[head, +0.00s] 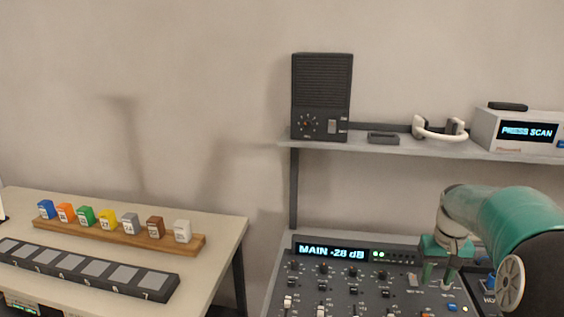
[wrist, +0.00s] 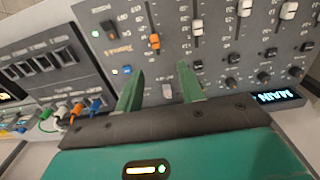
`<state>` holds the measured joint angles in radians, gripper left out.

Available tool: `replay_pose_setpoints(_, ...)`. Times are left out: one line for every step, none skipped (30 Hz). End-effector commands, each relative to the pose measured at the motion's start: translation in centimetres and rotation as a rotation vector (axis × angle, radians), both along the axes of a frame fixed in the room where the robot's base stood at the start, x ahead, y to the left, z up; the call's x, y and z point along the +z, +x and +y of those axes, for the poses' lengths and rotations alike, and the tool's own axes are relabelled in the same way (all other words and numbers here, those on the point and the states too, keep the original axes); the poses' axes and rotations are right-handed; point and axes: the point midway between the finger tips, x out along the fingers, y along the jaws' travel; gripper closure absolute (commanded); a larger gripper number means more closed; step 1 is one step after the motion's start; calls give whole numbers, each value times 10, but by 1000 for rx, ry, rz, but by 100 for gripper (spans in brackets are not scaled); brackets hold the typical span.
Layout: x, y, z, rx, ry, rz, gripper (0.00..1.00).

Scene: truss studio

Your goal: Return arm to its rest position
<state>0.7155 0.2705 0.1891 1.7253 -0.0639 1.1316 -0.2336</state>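My arm reaches in from the right side of the head view, green and black, bent down over the mixing console (head: 345,290). My gripper (head: 438,280) points down above the right part of the console. In the wrist view my gripper (wrist: 160,85) shows two green fingers spread apart with nothing between them. The console panel (wrist: 215,75) lies beyond the fingertips, with a pale switch, an orange-capped fader and white-capped faders. I cannot tell whether the fingertips touch the panel.
A shelf (head: 400,143) above the console holds a black speaker (head: 321,97), a headset (head: 439,130) and a scanner box (head: 518,130). A table (head: 215,225) at left carries several coloured blocks on a wooden rack (head: 115,236). Coloured cables (wrist: 75,112) plug in left of my gripper.

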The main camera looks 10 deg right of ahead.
Motion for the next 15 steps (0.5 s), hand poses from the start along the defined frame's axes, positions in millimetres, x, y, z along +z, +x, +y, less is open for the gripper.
replay_pose_setpoints(9, 0, 14, 15, -13, -13, 62)
replay_pose_setpoints(14, -2, 22, 22, -21, -20, 62)
replay_pose_setpoints(21, -4, 35, 31, -32, -30, 62)
replay_pose_setpoints(26, -6, 44, 39, -41, -40, 62)
replay_pose_setpoints(31, -9, 54, 47, -49, -49, 62)
replay_pose_setpoints(37, -13, 67, 58, -59, -64, 62)
replay_pose_setpoints(42, -16, 77, 66, -67, -74, 62)
replay_pose_setpoints(46, -19, 86, 72, -73, -85, 62)
replay_pose_setpoints(51, -24, 98, 83, -81, -99, 62)
replay_pose_setpoints(55, -28, 107, 90, -87, -111, 62)
replay_pose_setpoints(59, -32, 116, 97, -92, -124, 62)
replay_pose_setpoints(63, -38, 128, 106, -99, -139, 62)
replay_pose_setpoints(66, -43, 136, 114, -102, -151, 62)
replay_pose_setpoints(69, -47, 144, 120, -106, -163, 62)
replay_pose_setpoints(72, -54, 155, 131, -111, -181, 62)
